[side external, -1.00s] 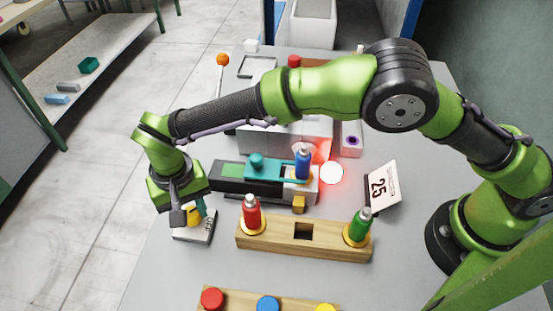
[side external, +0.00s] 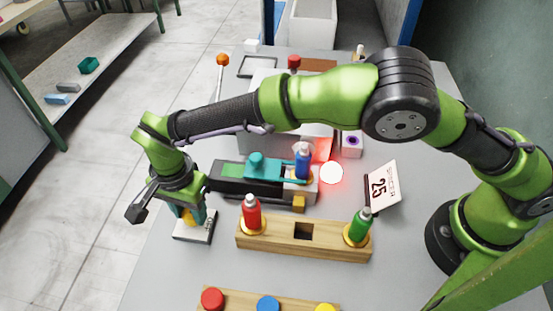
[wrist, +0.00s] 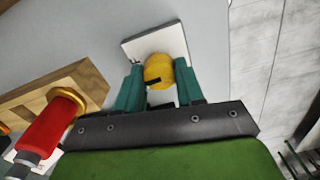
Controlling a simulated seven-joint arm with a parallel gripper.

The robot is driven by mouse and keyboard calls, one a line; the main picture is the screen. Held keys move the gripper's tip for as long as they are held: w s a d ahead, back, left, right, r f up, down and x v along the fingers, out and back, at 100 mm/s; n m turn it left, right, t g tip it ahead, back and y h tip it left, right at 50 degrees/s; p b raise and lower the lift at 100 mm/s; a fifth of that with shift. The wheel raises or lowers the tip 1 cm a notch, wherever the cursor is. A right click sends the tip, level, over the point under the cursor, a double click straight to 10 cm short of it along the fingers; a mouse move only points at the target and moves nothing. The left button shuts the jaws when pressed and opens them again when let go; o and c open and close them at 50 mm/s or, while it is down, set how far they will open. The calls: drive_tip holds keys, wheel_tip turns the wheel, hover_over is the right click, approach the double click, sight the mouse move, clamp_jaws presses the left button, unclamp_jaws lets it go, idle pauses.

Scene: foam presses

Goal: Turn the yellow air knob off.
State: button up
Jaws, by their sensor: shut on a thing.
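The yellow air knob (wrist: 159,72) sits on a small white plate (wrist: 153,41). A short black mark shows on the knob's face, roughly level in the wrist view. My gripper (wrist: 158,82) has its two teal fingers on either side of the knob, shut on it. In the side view the white base plate (side external: 194,231) lies on the grey table at the left, and my gripper (side external: 191,217) comes down over it. The fingers hide much of the knob there.
A wooden holder (side external: 300,240) with a red bottle (side external: 252,212) and a green bottle (side external: 359,226) stands right of the knob. Behind is a teal-topped press (side external: 256,170) with a blue bottle (side external: 303,161) and a red glowing lamp (side external: 331,173).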

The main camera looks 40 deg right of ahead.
drive_tip(key=shift+r+m, duration=0.15)
drive_tip(key=shift+m, duration=0.15)
idle(0.4)
drive_tip(key=o, duration=1)
drive_tip(key=shift+o, duration=0.2)
wheel_tip(320, 180, up, 17)
